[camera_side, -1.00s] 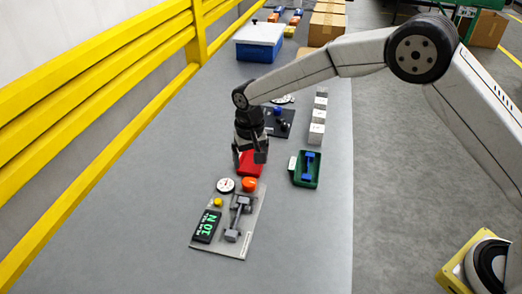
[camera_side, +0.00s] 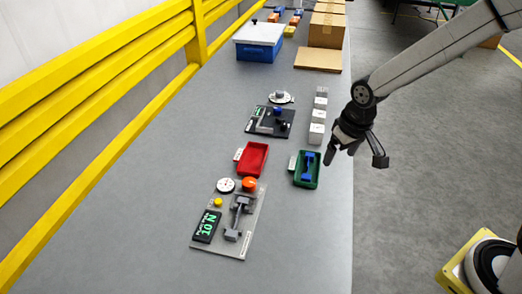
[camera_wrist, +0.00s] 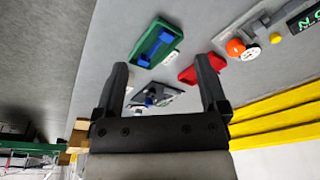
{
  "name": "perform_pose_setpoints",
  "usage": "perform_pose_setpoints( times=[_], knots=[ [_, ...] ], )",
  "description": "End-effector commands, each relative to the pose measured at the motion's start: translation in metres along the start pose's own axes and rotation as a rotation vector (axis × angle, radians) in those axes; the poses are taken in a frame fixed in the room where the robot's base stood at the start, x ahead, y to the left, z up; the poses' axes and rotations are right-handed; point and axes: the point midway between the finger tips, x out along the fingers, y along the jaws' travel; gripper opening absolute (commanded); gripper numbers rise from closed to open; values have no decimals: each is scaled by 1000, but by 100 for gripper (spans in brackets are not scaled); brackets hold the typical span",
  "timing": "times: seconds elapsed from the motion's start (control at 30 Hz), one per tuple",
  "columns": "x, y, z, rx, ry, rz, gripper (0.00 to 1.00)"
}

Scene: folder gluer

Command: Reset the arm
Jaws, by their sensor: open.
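My gripper (camera_side: 357,155) is open and empty. In the side view it hangs in the air near the table's right edge, to the right of the green tray. In the wrist view, my gripper (camera_wrist: 163,85) shows its two fingers spread wide with nothing between them. The green tray (camera_side: 317,182) holds a blue dumbbell-shaped part (camera_side: 307,168). The red tray (camera_side: 253,160) looks empty. Both trays stand on the grey table (camera_side: 160,200).
A grey panel (camera_side: 228,247) with a dial, an orange knob and a display lies at the front. A dark board (camera_side: 262,129), several pale blocks (camera_side: 317,128), a blue box (camera_side: 258,50) and cartons (camera_side: 327,27) stand farther back. A yellow rail (camera_side: 90,90) runs along the left.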

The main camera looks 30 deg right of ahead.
Motion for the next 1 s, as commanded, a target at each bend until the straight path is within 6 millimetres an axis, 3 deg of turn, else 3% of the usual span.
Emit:
perform_pose_setpoints(
  times=[0.2,0.4,0.6,1.0],
  knots=[
    [-10,27,51,-26,39,7,93],
    [-13,40,82,-46,61,13,93],
    [-13,43,91,-52,66,15,93],
    [-13,42,91,-51,65,15,93]
  ],
)
